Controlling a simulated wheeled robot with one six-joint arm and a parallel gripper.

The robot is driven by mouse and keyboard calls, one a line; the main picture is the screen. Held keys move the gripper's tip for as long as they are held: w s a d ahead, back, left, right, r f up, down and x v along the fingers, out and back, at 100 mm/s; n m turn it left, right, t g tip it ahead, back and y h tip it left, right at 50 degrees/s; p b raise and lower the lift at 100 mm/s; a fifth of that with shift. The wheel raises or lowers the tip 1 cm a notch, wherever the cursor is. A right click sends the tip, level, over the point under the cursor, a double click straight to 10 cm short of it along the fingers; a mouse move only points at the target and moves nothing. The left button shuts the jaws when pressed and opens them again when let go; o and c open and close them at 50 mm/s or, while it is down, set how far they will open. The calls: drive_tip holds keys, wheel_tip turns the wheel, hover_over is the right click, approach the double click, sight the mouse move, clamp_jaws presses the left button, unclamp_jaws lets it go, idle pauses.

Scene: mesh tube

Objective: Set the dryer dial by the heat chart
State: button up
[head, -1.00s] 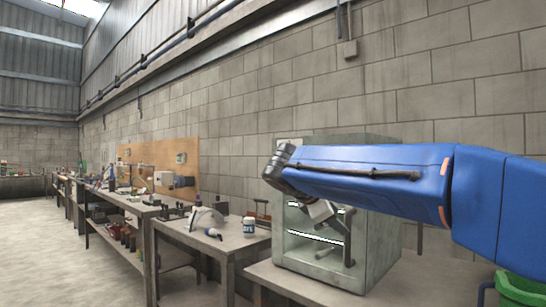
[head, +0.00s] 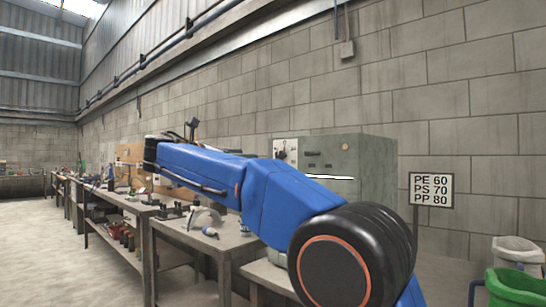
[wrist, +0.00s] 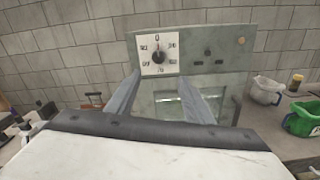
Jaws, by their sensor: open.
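The dryer (head: 372,165) is a grey-green box on a bench, partly hidden by my blue arm in the head view. Its dial (wrist: 159,57) is a black knob on a white numbered plate, upper middle in the wrist view; the knob seems to point about upward, but the numbers are too small to read surely. The dial plate also shows in the head view (head: 284,151). The heat chart (head: 431,190) reads PE 60, PS 70, PP 80. My gripper (wrist: 158,78) is open and empty, its fingers apart below and to either side of the dial.
A white bucket (head: 517,252) and a green bucket (head: 514,287) stand at the lower right; the wrist view shows them right of the dryer. Cluttered workbenches (head: 130,205) run along the block wall at left. The floor at far left is clear.

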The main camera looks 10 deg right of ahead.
approach(278, 155)
drive_tip(key=x, duration=0.9)
drive_tip(key=shift+s, duration=0.1)
drive_tip(key=c, duration=1.1)
